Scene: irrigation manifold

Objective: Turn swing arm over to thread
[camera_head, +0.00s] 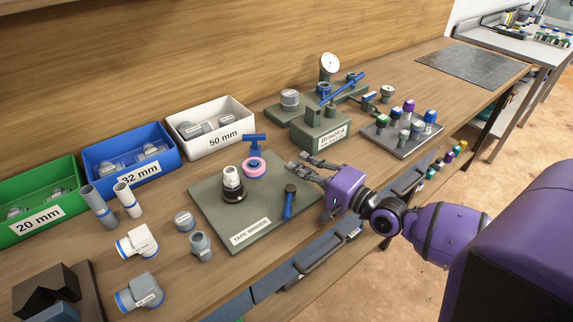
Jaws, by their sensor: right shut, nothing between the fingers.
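The green tape winder board (215,205) lies on the bench. On it, a grey and white threaded fitting (232,178) stands upright in a dark holder. Behind it to the right is a pink tape roll (254,168) with a blue T-shaped piece (254,141) above it. A blue lever (288,206) hangs from a dark round knob (291,188) at the board's right side. I cannot tell which blue part is the swing arm. My right gripper (297,162) is shut and empty, above the board's right edge, apart from the lever and roll. My left gripper is out of view.
Green (40,222), blue (130,175) and white (212,143) bins stand along the wall. Loose fittings (138,243) lie left of the board. A green Brassica fixture (320,135) and a grey tray of colored caps (403,145) stand right of it, behind my gripper.

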